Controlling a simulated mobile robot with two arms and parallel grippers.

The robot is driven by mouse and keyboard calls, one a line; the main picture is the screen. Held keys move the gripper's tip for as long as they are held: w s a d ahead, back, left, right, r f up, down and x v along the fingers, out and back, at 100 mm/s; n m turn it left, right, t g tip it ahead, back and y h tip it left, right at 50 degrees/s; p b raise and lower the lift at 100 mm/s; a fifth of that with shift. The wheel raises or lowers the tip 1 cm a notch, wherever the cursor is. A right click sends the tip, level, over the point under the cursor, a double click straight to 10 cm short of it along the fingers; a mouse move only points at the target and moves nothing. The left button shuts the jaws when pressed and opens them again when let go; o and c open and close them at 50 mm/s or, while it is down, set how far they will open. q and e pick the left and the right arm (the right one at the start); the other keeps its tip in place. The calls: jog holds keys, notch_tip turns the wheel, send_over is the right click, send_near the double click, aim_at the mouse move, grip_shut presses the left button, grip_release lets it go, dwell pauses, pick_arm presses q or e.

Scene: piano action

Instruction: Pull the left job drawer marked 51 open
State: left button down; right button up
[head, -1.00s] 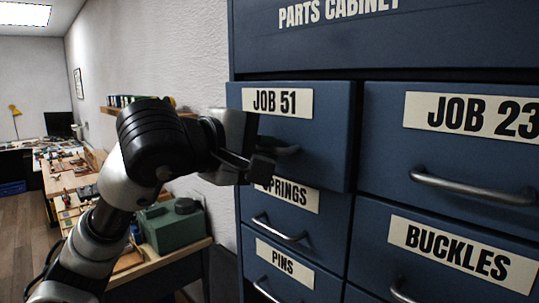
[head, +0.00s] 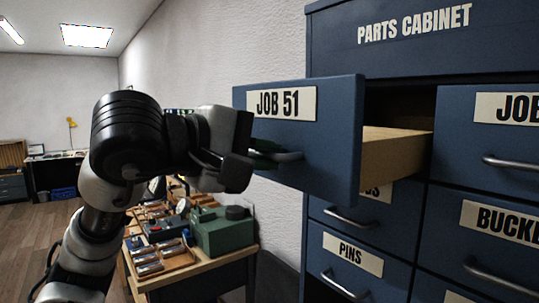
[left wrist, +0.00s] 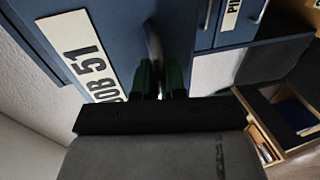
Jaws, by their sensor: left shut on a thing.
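The JOB 51 drawer (head: 320,125) stands well out of the blue parts cabinet (head: 410,55) in the head view, its pale wooden side (head: 395,150) showing. My left gripper (head: 262,158) is shut on the drawer's metal handle (head: 290,156). In the left wrist view the gripper's fingers (left wrist: 160,80) close around the handle (left wrist: 154,42), beside the JOB 51 label (left wrist: 85,55). The inside of the drawer is hidden behind its front. My right gripper is in neither view.
Below are shut drawers, one marked PINS (head: 350,258); the JOB (head: 490,110) and BUCKLES (head: 490,215) drawers at right are shut. A workbench with a green box (head: 222,230) stands behind my left arm. Open floor (head: 40,240) lies at far left.

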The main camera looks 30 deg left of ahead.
pick_arm(q)
jog(key=c, duration=1.6)
grip_release()
jog(key=shift+c, duration=0.2)
jog(key=o, duration=0.4)
jog(key=shift+s+a, duration=0.1)
jog(key=shift+s, duration=0.05)
jog(key=b+v, duration=0.2)
jog(key=v, duration=0.8)
jog(key=shift+s+a, duration=0.1)
jog(key=shift+s, duration=0.05)
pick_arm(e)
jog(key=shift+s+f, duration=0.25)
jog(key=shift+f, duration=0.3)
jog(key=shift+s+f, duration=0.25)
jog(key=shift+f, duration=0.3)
